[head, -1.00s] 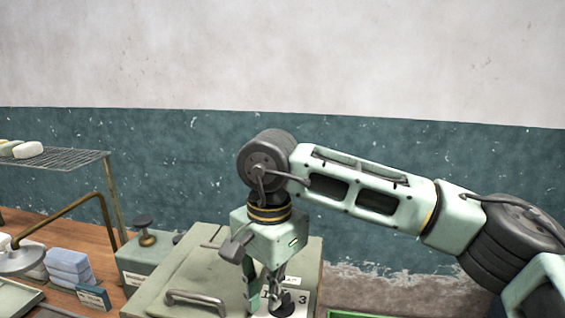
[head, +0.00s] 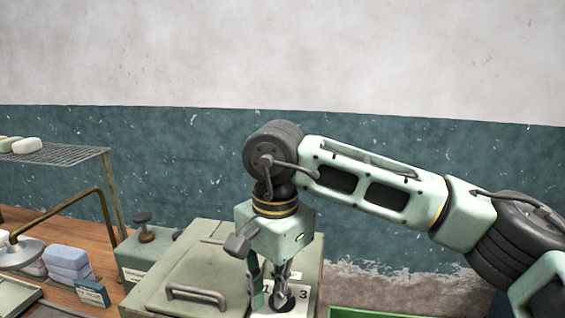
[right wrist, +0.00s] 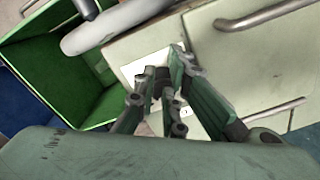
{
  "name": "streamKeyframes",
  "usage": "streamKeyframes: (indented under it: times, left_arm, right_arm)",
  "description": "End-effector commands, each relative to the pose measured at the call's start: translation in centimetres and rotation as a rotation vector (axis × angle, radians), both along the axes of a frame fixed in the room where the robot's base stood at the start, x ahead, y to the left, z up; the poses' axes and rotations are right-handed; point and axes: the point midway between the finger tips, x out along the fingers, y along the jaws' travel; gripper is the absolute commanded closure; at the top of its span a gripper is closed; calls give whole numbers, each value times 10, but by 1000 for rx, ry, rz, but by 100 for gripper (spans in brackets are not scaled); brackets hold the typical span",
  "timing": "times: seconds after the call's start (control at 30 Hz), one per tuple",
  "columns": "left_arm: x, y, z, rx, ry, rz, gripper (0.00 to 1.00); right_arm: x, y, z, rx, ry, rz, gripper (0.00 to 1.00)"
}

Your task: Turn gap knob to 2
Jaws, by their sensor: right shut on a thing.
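The gap knob (head: 281,304) is a small dark knob on a white number plate (head: 303,293) at the front right of the grey-green machine's top. The figures 1 and 3 show on the plate; a 2 and the knob's pointer are hidden. My right gripper (head: 272,300) points down over the plate, shut on the knob. In the right wrist view the fingers (right wrist: 157,80) come together over the white plate (right wrist: 146,66), and the knob is mostly hidden between them. My left gripper is in neither current view.
The machine's lid has a bar handle (head: 197,292) left of my gripper. A green-lined bin (right wrist: 75,62) stands beside the machine. Blue-grey blocks (head: 68,264), a small sign (head: 92,292) and a wire rack (head: 65,154) are at the left.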

Motion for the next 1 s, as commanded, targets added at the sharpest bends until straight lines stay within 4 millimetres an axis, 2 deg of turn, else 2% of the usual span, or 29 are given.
streamKeyframes:
  times: [0.03, 0.23, 0.37, 0.7, 1.0]
  left_arm:
    - [0, 0, -4, 0, 0, 0, 60]
    - [0, 0, -2, 0, 0, 0, 60]
    - [0, 0, 6, 0, 0, 0, 60]
    - [0, 0, 34, 0, 1, 1, 60]
    - [0, 1, 35, 0, 1, 1, 60]
  right_arm:
    - [-8, -4, -14, -27, 32, 3, 100]
    - [-11, -2, -10, -27, 32, 5, 100]
    - [-11, -2, 2, -27, 29, 5, 100]
    - [-9, 0, 47, -20, 21, 4, 100]
    - [-8, 0, 52, -18, 19, 3, 100]
